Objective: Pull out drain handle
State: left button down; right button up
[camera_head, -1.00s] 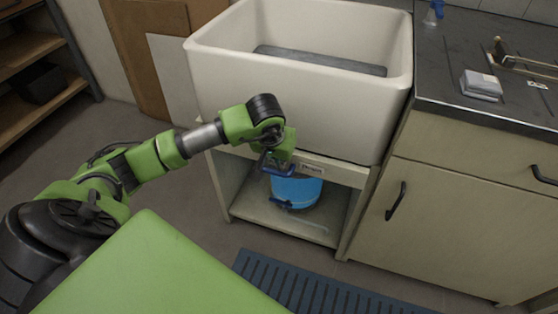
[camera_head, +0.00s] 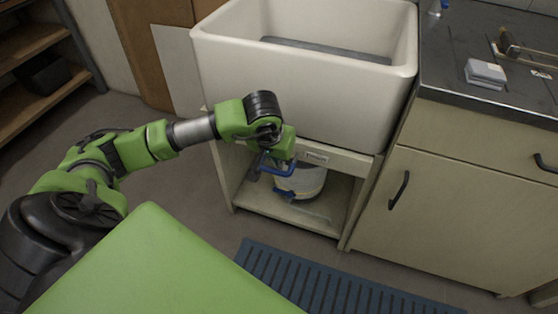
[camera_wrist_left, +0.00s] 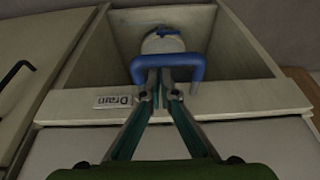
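The blue U-shaped drain handle (camera_head: 276,168) sticks out from the front of the sink stand, by the "Drain" label (camera_wrist_left: 115,101). In the left wrist view the handle (camera_wrist_left: 192,64) has its crossbar at the fingertips. My left gripper (camera_wrist_left: 158,84) has its fingers close together on the middle of this bar. In the head view my left gripper (camera_head: 272,158) is at the handle and my wrist partly hides it. My right gripper is in no view.
A white sink (camera_head: 290,90) stands above the open shelf. A pale bucket (camera_head: 308,183) with blue parts sits on the shelf below the handle. A cabinet (camera_head: 445,215) stands at right. A blue slatted mat (camera_head: 330,285) lies on the floor in front.

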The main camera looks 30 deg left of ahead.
pick_arm(q)
jog(key=v, duration=1.1)
jog(key=shift+s+r, duration=0.2)
jog(key=shift+d, duration=0.1)
